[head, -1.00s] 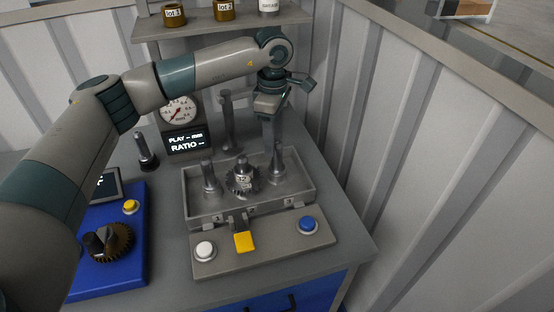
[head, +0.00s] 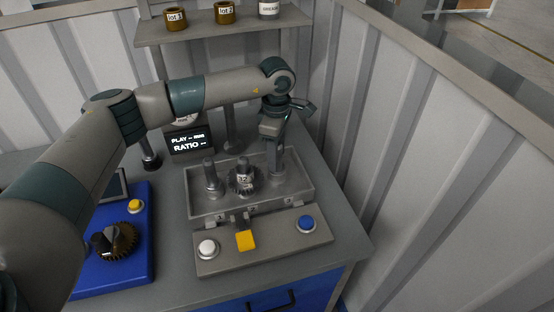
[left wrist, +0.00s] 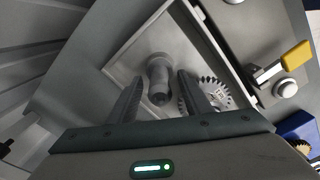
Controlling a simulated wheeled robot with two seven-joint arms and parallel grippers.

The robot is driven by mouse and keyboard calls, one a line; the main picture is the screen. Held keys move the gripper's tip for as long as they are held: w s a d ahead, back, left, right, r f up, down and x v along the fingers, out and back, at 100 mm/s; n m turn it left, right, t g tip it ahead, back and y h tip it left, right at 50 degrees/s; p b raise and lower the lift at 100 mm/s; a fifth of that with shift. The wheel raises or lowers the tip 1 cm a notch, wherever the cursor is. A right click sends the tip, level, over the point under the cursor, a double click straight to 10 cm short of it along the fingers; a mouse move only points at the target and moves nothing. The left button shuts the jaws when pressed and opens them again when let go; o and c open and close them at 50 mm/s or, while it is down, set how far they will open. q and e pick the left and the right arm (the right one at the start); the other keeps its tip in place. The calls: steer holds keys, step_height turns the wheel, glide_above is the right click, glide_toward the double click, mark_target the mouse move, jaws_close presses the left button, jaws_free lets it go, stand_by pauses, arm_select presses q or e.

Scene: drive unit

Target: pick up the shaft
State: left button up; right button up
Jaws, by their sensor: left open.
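A grey metal shaft (head: 277,173) stands upright at the right end of the shallow grey tray (head: 205,210). In the left wrist view the shaft (left wrist: 158,72) is between the two fingers, seen nearly end on. My left gripper (head: 275,148) is open, pointing down over this shaft; its fingers hide the shaft's upper part in the head view. I cannot tell whether they touch it. A second upright shaft (head: 212,180) stands at the tray's left, and a toothed gear on a post (head: 243,182) is in the middle. My right gripper is out of view.
In front of the tray is a panel with a white button (head: 207,248), yellow lever (head: 245,240) and blue button (head: 306,224). A blue unit with a dark gear (head: 115,240) lies left. A display (head: 190,143) stands behind; a corrugated wall is at right.

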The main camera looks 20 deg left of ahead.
arm_select(q)
steer(key=shift+c, duration=0.4)
steer(key=c, duration=1)
steer(key=shift+r, duration=0.15)
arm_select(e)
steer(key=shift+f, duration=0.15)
arm_select(q)
steer(key=shift+r+b, duration=0.55)
step_height(320, 180, up, 2)
steer(key=shift+w+r+b, duration=0.1)
steer(key=shift+r+b, duration=0.05)
steer(key=shift+b, duration=0.6)
steer(key=s+d+r+b, duration=0.4)
steer(key=d+r, duration=0.3)
steer(key=d, duration=0.3)
steer(key=shift+s+d+r, duration=0.2)
steer(key=shift+s+d, duration=0.15)
steer(key=shift+s, duration=0.2)
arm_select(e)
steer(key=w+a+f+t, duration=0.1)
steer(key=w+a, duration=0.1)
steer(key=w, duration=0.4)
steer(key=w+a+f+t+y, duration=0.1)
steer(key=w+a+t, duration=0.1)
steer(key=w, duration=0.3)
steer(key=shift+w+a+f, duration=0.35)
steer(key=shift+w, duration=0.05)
